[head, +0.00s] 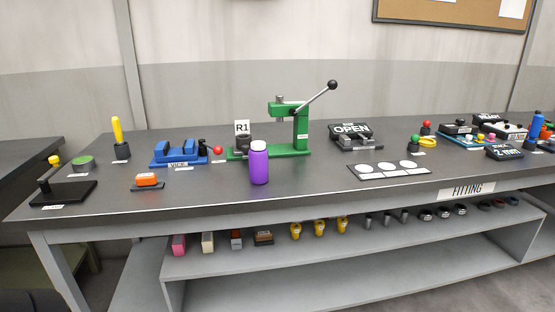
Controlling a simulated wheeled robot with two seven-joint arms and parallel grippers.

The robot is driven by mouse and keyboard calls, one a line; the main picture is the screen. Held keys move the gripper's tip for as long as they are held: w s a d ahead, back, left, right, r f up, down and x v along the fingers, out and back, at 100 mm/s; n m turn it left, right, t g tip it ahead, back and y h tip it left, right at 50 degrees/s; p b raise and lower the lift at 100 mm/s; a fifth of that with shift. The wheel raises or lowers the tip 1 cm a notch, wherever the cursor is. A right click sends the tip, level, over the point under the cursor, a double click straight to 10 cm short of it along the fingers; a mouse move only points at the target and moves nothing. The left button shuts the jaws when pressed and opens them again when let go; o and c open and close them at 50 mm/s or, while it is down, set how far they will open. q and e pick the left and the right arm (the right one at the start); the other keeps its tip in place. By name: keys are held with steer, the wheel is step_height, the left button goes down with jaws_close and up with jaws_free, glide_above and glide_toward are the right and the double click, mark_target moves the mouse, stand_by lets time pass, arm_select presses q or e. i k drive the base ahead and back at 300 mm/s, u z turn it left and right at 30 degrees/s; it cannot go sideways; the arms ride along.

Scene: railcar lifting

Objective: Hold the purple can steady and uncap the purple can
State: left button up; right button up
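The purple can (259,167) stands upright near the front edge of the dark workbench (220,200), left of the middle in the head view. It has a light, whitish cap (259,146) on top. Nothing is touching the can, and its whole front shows. Neither of my grippers is in view.
A green lever press (301,132) stands behind the can. The bench front around the can is clear.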

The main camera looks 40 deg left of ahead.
mark_target(258, 164)
steer(key=u, duration=0.65)
steer(key=i, duration=0.85)
steer(key=u, duration=0.85)
